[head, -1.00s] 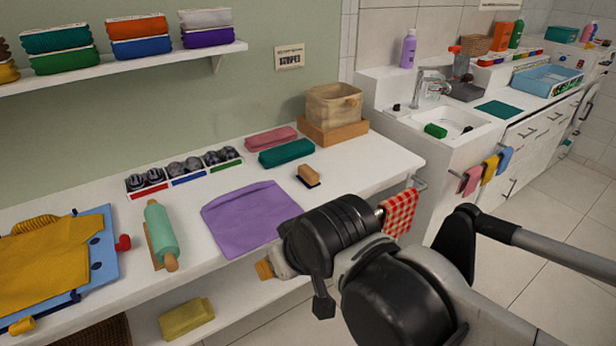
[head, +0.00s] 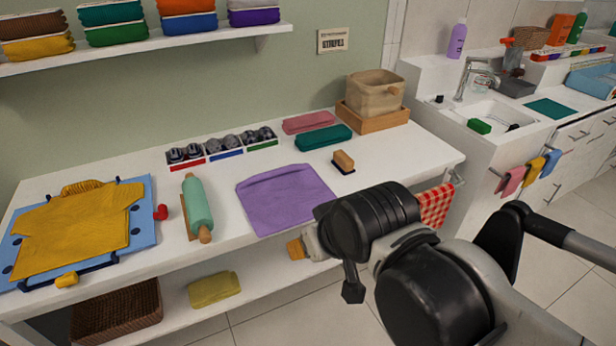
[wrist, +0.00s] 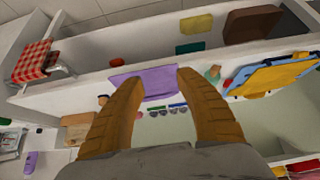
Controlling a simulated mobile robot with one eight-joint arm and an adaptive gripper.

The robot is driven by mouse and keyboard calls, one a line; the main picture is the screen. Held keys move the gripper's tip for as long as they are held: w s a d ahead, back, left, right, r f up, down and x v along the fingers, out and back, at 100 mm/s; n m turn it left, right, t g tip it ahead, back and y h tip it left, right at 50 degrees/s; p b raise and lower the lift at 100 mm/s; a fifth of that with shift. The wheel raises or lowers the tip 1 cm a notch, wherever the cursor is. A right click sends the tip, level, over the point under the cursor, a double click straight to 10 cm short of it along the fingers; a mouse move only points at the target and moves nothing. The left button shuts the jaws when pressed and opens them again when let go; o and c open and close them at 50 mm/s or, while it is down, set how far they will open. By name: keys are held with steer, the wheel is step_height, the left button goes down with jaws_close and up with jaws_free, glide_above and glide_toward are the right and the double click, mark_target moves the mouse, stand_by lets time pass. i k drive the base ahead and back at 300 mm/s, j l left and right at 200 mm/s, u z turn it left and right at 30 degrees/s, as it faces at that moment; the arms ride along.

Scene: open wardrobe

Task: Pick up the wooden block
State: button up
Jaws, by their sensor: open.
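The small wooden block (head: 343,160) has a tan top and a dark underside, like a brush. It sits on the white worktop, right of the purple cloth (head: 285,198) and in front of the green folded cloth. In the wrist view a small part of it shows beside the left finger (wrist: 102,99). My gripper (wrist: 157,80) is open and empty, its two orange-brown fingers spread, with the purple cloth beyond them. In the head view only an orange fingertip (head: 296,249) shows, in front of the worktop's front edge; my arm hides the rest.
A beige basket in a wooden tray (head: 372,118) stands at the back right. A green rolling pin (head: 197,205) and a blue board with a yellow shirt (head: 80,230) lie at left. A lower shelf (head: 180,315) runs underneath. A checked towel (head: 436,207) hangs at the right end.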

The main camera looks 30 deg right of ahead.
mark_target(341, 160)
steer(key=i+z, duration=0.35)
steer(key=i, duration=0.25)
steer(key=i+j+z, duration=0.3)
steer(key=i, duration=0.3)
steer(key=l, duration=0.1)
